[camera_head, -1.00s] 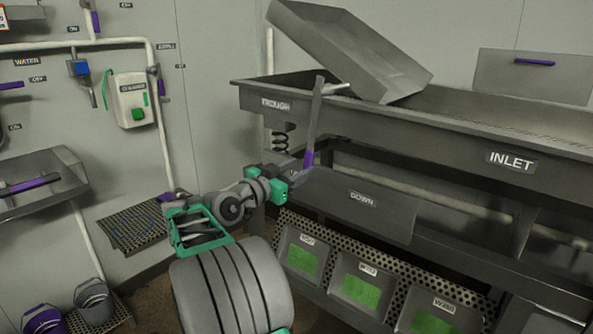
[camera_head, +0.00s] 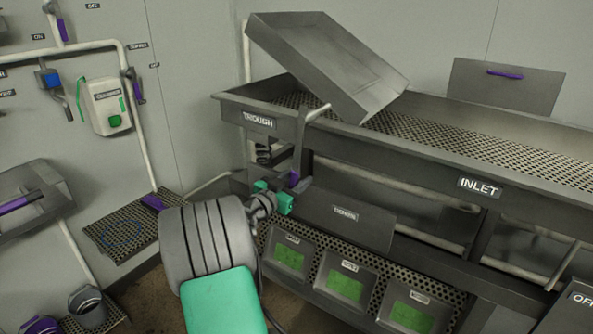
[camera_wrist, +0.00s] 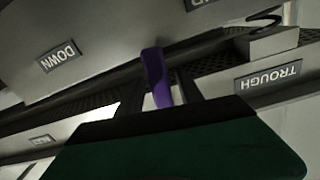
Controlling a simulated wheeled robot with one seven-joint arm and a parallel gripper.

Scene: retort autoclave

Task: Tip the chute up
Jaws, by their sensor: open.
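A deep grey tray, which looks like the chute (camera_head: 325,62), sits steeply tilted over the left end of the trough, its left end high and its right end low on the perforated bed. A flat grey lever (camera_head: 300,142) with a purple grip (camera_head: 294,179) hangs at the trough's front left corner. My gripper (camera_head: 284,195) is at the lever's lower end. In the wrist view, the purple grip (camera_wrist: 157,78) shows between the two dark, parted fingers of my gripper (camera_wrist: 158,95). Contact cannot be told.
The trough (camera_head: 370,150) runs right, with an INLET label. A cleaner box (camera_head: 107,105) and pipes are on the left wall. Buckets (camera_head: 88,305) stand lower left.

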